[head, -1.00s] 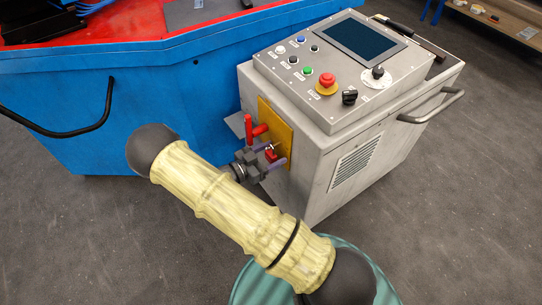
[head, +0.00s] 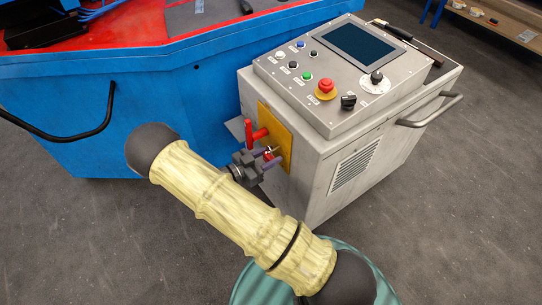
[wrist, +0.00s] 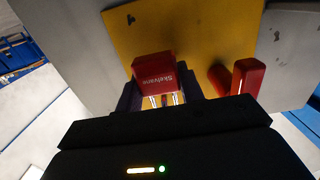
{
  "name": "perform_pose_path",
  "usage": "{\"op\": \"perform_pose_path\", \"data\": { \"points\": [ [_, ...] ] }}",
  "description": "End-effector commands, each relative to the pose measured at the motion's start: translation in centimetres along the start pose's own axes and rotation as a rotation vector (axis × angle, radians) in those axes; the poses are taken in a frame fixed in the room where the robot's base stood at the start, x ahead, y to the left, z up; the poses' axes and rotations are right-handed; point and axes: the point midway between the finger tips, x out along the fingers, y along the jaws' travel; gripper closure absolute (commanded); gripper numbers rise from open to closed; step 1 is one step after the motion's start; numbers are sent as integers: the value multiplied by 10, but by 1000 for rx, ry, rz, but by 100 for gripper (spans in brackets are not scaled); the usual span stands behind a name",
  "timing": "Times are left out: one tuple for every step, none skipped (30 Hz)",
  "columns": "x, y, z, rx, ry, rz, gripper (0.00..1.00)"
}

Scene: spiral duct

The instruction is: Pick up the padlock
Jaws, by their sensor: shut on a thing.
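The padlock (wrist: 154,69) has a red body with white lettering and a shiny shackle. In the wrist view it sits between the two dark purple fingers of my gripper (wrist: 163,98), which is shut on it. In the head view my gripper (head: 268,160) is beside the yellow plate on the grey cabinet's side, and only a small red part of the padlock (head: 268,154) shows between the fingers. The padlock is close in front of the yellow plate (wrist: 200,35). I cannot tell whether it touches the plate.
The grey control cabinet (head: 335,150) stands right, with a side rail (head: 432,112). A blue machine (head: 90,125) stands behind left.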

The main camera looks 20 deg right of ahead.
Motion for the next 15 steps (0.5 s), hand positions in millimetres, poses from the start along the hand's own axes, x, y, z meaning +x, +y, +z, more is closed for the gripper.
{"op": "perform_pose_path", "data": {
  "points": [
    [-12,-1,1,-2,-2,-7,86],
    [-19,0,1,-3,-3,-7,86],
    [-28,0,1,-2,-2,-7,86],
    [-36,-1,2,-1,-3,-7,86],
    [-44,-1,2,-1,-3,-7,86],
    [-55,0,2,-2,-3,-8,86],
    [-64,-1,3,-1,-3,-7,86],
    [-72,-1,3,-2,-3,-8,86],
    [-84,0,4,-1,-3,-7,86],
    [-92,0,4,-1,-3,-8,86],
    [-101,0,5,0,-3,-7,86],
    [-111,0,5,0,-3,-6,86],
    [-119,0,6,-1,-4,-6,86],
    [-126,0,7,-1,-2,-6,86],
    [-136,0,8,-2,-3,-6,86]
  ]
}}
